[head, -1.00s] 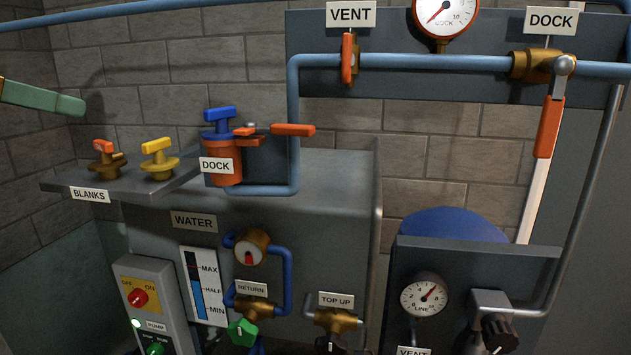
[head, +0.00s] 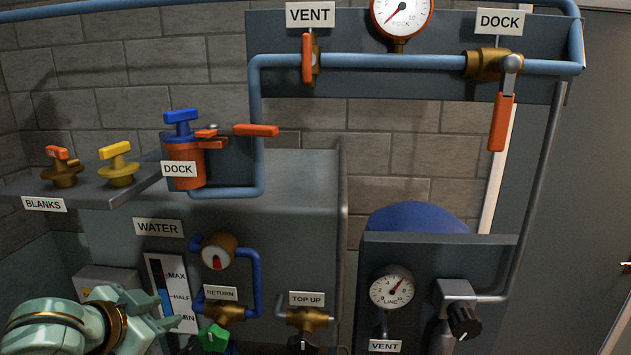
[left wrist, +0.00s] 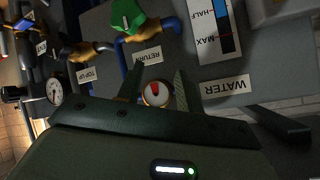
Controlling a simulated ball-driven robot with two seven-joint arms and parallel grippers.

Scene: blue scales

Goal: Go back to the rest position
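My left gripper (head: 160,307) is low at the left of the head view, in front of the water panel, covering the pump box and part of the level gauge (head: 171,286). In the left wrist view, the two dark fingers of my left gripper (left wrist: 158,78) stand apart with nothing held between them. The round gauge with a red mark (left wrist: 155,93) shows in the gap, behind the fingers. My right gripper is in neither view.
Blue pipes (head: 400,63) and a line gauge panel (head: 440,260) are to the right.

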